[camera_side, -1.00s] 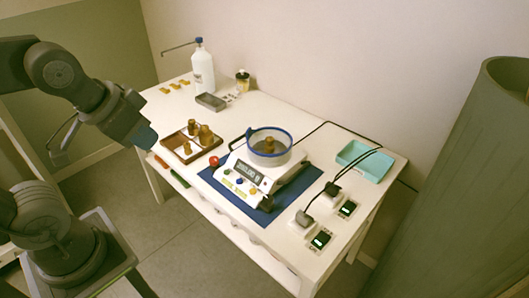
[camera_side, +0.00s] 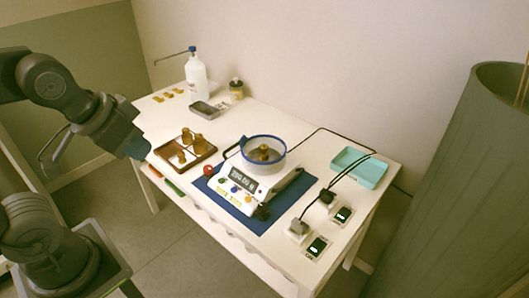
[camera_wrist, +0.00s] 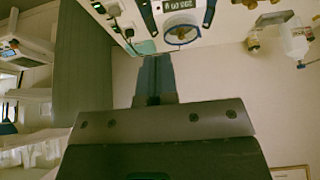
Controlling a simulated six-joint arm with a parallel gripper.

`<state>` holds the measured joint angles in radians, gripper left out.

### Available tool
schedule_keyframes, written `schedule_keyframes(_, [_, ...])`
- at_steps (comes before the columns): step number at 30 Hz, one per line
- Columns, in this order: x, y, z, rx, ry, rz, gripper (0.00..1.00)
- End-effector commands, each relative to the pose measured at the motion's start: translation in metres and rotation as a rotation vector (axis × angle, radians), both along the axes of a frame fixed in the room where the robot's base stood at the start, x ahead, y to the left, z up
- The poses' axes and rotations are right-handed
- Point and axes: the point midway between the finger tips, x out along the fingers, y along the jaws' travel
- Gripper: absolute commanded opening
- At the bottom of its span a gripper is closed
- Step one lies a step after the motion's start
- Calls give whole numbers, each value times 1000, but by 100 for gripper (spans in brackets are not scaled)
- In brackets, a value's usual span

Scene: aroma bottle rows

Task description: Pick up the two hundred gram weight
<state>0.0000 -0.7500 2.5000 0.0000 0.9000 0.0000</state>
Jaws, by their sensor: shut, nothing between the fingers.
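Several brass weights (camera_side: 198,143) of differing size stand in a brown wooden tray (camera_side: 163,157) on the white table. A further brass weight (camera_side: 264,153) stands in the blue-rimmed pan on the scale. No markings are legible, so I cannot tell which is the two hundred gram one. My gripper (camera_side: 136,147) is at the left of the side view, to the left of the tray and apart from the weights. In the wrist view my gripper (camera_wrist: 154,98) is shut and empty, its fingers together.
The scale (camera_side: 240,186) sits on a blue mat (camera_side: 262,217). The pan also shows in the wrist view (camera_wrist: 182,33). A white bottle (camera_side: 196,80), a grey tray (camera_side: 204,108) and a jar (camera_side: 236,89) stand behind. A turquoise tray (camera_side: 358,168) and cabled plugs (camera_side: 298,230) are on the right.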

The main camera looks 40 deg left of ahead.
Motion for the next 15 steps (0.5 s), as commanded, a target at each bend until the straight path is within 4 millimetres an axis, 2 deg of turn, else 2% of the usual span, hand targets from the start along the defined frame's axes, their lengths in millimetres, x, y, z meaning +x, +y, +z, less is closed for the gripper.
schedule_keyframes(2, [0, 0, 0, 0, 0, 0, 0])
schedule_keyframes(15, [0, 0, 0, 0, 0, 0, 42])
